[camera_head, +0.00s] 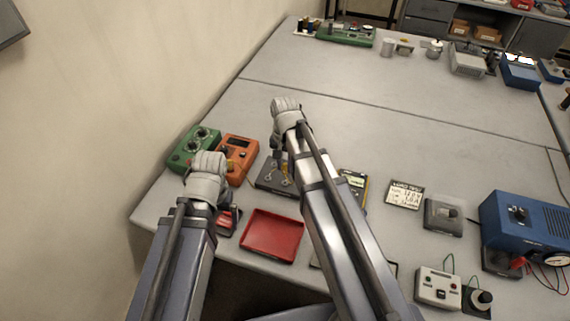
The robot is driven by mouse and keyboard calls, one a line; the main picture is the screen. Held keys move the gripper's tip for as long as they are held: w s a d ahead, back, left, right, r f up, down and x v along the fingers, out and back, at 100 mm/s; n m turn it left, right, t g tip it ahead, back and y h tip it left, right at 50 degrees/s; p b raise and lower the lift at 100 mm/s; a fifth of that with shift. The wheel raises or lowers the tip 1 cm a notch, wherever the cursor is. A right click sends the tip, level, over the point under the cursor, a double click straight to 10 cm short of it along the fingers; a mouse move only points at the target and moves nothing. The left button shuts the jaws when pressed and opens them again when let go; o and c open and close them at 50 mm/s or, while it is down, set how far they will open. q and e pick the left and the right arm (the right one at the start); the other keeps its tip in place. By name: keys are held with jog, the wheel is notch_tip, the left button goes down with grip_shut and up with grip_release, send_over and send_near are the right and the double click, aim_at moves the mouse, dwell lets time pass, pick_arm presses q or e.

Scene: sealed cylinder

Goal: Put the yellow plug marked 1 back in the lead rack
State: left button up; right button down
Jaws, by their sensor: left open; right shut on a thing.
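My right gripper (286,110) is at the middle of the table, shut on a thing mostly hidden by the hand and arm. A small yellow piece, which looks like the yellow plug (285,167), shows below it, beside my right forearm and over a dark grey block with metal posts (266,184). The mark 1 is too small to read. My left gripper (208,168) is open, in front of the green and orange boxes. I cannot tell for certain which thing is the lead rack; a small dark holder with coloured pieces (305,27) stands at the far left corner.
A green box (188,152) and an orange meter (240,150) stand at the left edge. An empty red tray (272,236) lies in front. A blue power supply (525,222) and a white switch box (437,288) are at right.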

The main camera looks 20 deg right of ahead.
aim_at(285, 174)
pick_arm(q)
jog(key=shift+f+b, duration=2.2)
jog(key=shift+f, duration=0.25)
pick_arm(e)
jog(key=shift+f, duration=2.45)
pick_arm(q)
jog(key=shift+f, duration=0.2)
pick_arm(e)
jog(key=shift+f, duration=0.25)
jog(key=c, duration=0.6)
grip_release()
pick_arm(q)
jog(key=shift+r, duration=0.1)
pick_arm(e)
jog(key=shift+r, duration=0.15)
notch_tip(285, 174, up, 8)
jog(key=p, duration=0.7)
jog(key=shift+f, duration=0.2)
pick_arm(q)
notch_tip(285, 174, up, 8)
jog(key=shift+f, duration=0.2)
